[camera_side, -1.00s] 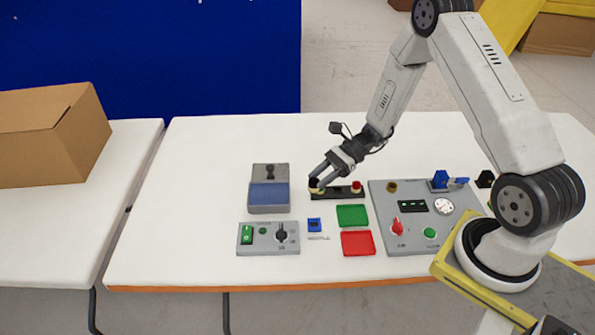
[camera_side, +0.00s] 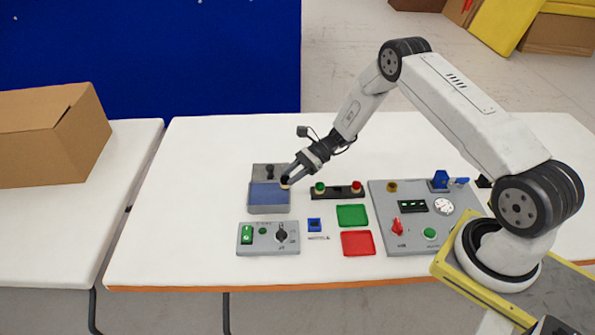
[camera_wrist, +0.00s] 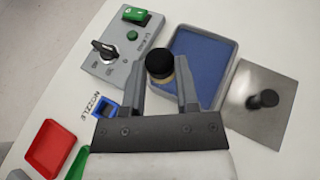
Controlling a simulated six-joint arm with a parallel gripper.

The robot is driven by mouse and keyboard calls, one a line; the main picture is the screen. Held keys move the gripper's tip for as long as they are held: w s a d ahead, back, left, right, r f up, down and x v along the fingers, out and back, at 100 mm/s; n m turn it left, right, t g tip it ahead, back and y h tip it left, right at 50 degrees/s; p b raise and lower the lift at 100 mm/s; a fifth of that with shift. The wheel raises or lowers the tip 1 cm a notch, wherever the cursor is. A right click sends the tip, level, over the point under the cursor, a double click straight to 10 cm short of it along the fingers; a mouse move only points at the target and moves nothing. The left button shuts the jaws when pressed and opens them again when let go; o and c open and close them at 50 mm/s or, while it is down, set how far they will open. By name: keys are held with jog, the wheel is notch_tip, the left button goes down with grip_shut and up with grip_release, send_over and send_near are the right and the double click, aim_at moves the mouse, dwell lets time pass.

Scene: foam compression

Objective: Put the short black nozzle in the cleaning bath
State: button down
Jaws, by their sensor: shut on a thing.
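My gripper (camera_wrist: 171,88) is shut on the short black nozzle (camera_wrist: 159,64), which has a black top and a tan lower part. In the side view, the gripper (camera_side: 288,180) holds the nozzle (camera_side: 285,182) at the right edge of the cleaning bath. The cleaning bath (camera_side: 268,209) is a grey box with a blue inside. In the wrist view, the nozzle appears over the lower left part of the blue bath (camera_wrist: 236,52). Whether the nozzle touches the bath cannot be told.
A metal lid with a black knob (camera_wrist: 264,99) is beside the bath. A rack (camera_side: 338,192) holds a green and a red nozzle. A control box (camera_side: 268,239), a blue nozzle holder (camera_side: 314,225), green (camera_side: 352,215) and red trays (camera_side: 358,243) and a grey panel (camera_side: 410,240) lie nearby.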

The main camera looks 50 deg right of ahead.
jog(key=shift+w+f, duration=1.25)
jog(key=shift+f, duration=0.25)
jog(key=shift+f, duration=0.1)
jog(key=shift+w+f, duration=0.15)
jog(key=shift+d+f, duration=0.1)
jog(key=shift+f, duration=1.4)
jog(key=shift+f, duration=0.15)
jog(key=shift+c, duration=1.8)
grip_release()
jog(key=v, duration=1.2)
